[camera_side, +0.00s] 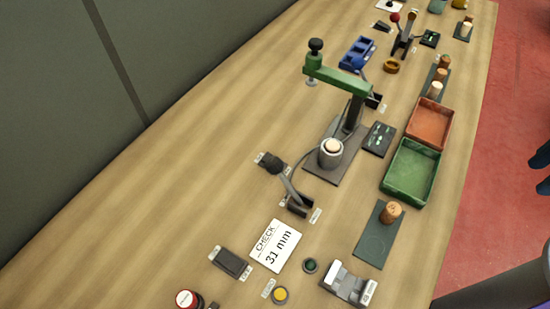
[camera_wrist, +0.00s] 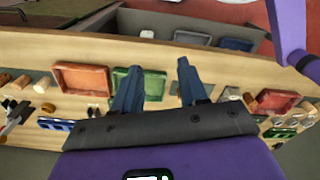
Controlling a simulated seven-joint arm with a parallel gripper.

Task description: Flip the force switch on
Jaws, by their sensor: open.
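Several controls stand on the wooden bench in the side view, and their small labels are too small to read, so I cannot tell for sure which is the force switch. The green-armed press (camera_side: 340,80) stands behind. My gripper (camera_side: 537,175) is at the right edge, open, empty and far from these controls. In the wrist view its blue fingers (camera_wrist: 158,64) are spread apart.
A white card (camera_side: 275,246) reads "CHECK 31 mm". Green (camera_side: 410,171) and orange (camera_side: 430,123) trays line the right side, near a cork (camera_side: 391,212) on a dark mat. The bench's left side is clear.

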